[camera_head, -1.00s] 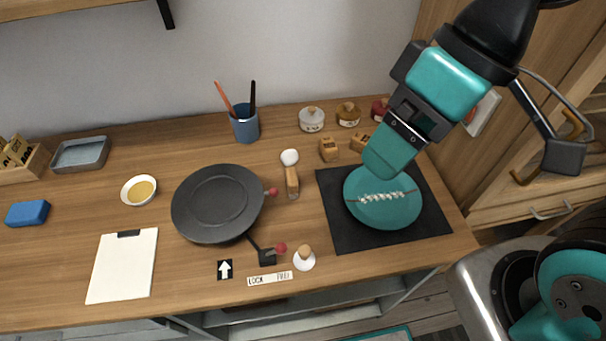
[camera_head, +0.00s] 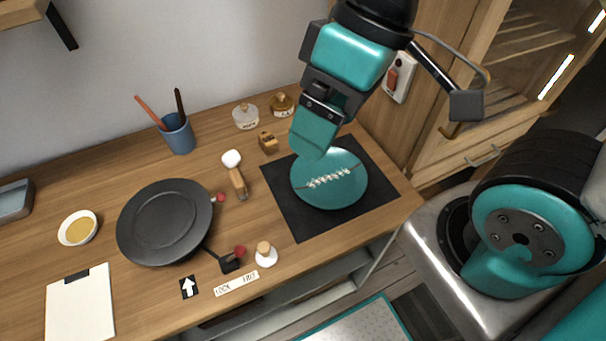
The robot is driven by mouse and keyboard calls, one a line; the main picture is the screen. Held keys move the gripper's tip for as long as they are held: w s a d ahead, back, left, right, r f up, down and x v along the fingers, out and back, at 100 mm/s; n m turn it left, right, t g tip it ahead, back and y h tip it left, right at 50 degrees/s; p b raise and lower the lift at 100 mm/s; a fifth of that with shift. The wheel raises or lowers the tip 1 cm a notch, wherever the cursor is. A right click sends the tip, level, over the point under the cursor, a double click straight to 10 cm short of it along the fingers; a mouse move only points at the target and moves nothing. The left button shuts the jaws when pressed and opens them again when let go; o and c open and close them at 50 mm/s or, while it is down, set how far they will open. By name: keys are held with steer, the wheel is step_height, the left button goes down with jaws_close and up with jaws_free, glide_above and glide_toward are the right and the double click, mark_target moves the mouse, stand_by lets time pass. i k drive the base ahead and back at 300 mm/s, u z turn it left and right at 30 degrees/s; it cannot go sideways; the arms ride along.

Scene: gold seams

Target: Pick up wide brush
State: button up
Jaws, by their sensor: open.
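A short wooden-handled piece (camera_head: 238,183) lies on the bench between the dark round turntable and the black mat; it may be the wide brush, but its bristles cannot be made out. A blue cup (camera_head: 179,134) at the back holds a red handle (camera_head: 152,113) and a dark handle (camera_head: 180,104); their lower ends are hidden. My gripper (camera_head: 310,148) has teal fingers pointing down in front of the teal plate's upper left edge. It is open, with nothing seen in it, and is to the right of the wooden-handled piece.
The teal plate (camera_head: 346,191) with a white-dotted seam is on a black mat (camera_head: 295,219). The turntable (camera_head: 165,222), a white-based knob (camera_head: 266,255), small jars (camera_head: 246,117) and a yellow-filled bowl (camera_head: 78,229) stand around. A cabinet (camera_head: 480,120) borders the right.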

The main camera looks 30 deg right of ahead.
mark_target(239, 184)
steer(key=k, duration=1.3)
steer(key=u, duration=0.65)
steer(key=i, duration=1.4)
steer(key=z, duration=0.65)
